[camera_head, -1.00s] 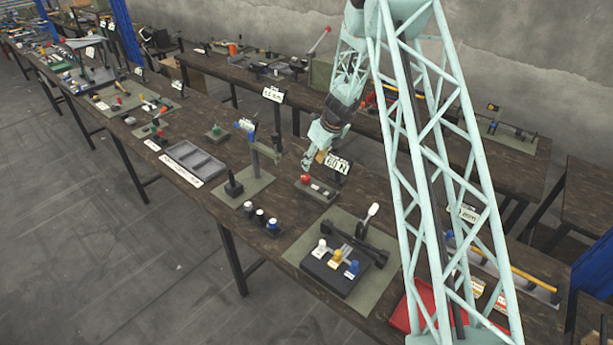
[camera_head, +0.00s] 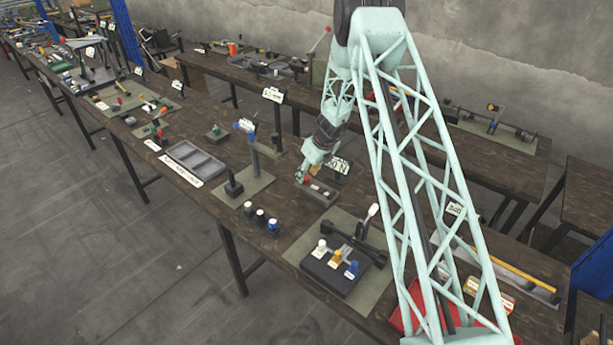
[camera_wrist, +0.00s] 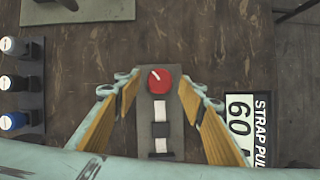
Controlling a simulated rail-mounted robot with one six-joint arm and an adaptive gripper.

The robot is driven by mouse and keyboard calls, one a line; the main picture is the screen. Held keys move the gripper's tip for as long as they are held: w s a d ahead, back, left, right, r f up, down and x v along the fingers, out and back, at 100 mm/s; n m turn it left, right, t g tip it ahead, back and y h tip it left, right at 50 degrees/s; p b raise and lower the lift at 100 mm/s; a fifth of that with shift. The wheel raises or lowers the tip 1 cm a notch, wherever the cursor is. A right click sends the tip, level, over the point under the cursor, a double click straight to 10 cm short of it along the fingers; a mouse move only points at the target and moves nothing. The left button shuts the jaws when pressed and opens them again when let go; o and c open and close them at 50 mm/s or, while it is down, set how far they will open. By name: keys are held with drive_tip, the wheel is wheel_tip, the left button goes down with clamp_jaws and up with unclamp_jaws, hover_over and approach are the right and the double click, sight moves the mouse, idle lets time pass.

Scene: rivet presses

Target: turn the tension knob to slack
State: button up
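The red tension knob (camera_wrist: 159,81) sits at the end of a narrow grey base (camera_wrist: 176,135). A white pointer line on the knob runs to its upper left in the wrist view. A white strap passes through a dark block (camera_wrist: 160,130) on the base below the knob. My gripper (camera_wrist: 159,90) is open, with one wood-coloured finger on each side of the knob and a gap on both sides.
A sign reading STRAP PUL and 60 (camera_wrist: 246,120) stands right of the base. Several capped bottles (camera_wrist: 14,83) stand at left in the wrist view. A post on a mat (camera_head: 254,158) rises left of my gripper.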

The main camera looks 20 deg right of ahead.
drive_tip(key=shift+w+a+f, duration=0.1)
drive_tip(key=shift+w+f, duration=0.2)
drive_tip(key=shift+f, duration=0.35)
drive_tip(key=shift+c, duration=0.3)
drive_tip(key=c, duration=0.7)
